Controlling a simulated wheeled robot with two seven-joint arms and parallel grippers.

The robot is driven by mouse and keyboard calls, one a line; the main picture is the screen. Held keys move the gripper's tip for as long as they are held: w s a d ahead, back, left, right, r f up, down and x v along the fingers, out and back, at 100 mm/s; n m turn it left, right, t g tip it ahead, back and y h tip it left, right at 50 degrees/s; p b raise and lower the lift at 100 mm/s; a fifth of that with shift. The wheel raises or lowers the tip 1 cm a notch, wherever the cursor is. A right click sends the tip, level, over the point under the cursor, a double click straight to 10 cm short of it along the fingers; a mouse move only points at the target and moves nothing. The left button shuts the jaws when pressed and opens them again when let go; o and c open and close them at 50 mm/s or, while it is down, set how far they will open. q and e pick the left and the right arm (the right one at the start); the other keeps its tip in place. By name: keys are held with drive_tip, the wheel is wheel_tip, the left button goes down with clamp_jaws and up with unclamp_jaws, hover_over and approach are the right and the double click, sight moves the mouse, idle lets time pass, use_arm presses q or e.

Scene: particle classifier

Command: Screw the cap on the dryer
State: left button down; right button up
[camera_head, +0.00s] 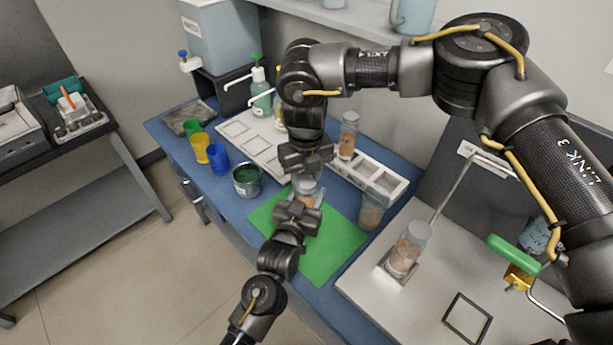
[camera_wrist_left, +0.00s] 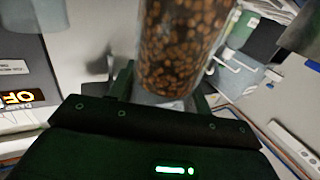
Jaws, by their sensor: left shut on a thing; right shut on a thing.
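The dryer, a clear cylinder (camera_head: 307,198) with brown pellets inside, stands over the green mat between my two grippers in the head view. My left gripper (camera_head: 299,208) comes from below and is shut on its side. In the left wrist view the pellet-filled cylinder (camera_wrist_left: 183,45) sits between the left fingers. My right gripper (camera_head: 306,168) points down from above and is shut at the cylinder's top. The cap is largely hidden by the right gripper. I cannot tell how far it sits on the threads.
The green mat (camera_head: 335,250) lies on the blue table. Pellet jars stand close by: one (camera_head: 348,136) in the white rack (camera_head: 398,186), one (camera_head: 371,213) beside the mat, one (camera_head: 407,250) on the right. A tin (camera_head: 246,181) and coloured cups (camera_head: 217,157) stand left.

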drive_tip(key=o, duration=1.2)
drive_tip(key=shift+c, duration=0.2)
drive_tip(key=shift+r, duration=0.1)
wheel_tip(320, 180, up, 12)
use_arm(q)
drive_tip(key=c, duration=0.6)
unclamp_jaws()
drive_tip(key=shift+o, duration=0.2)
drive_tip(key=b+v, duration=0.2)
drive_tip(key=v, duration=0.8)
drive_tip(key=shift+s+a, duration=0.2)
drive_tip(key=shift+s, duration=0.15)
use_arm(e)
wheel_tip(320, 180, down, 2)
drive_tip(key=shift+f, duration=0.15)
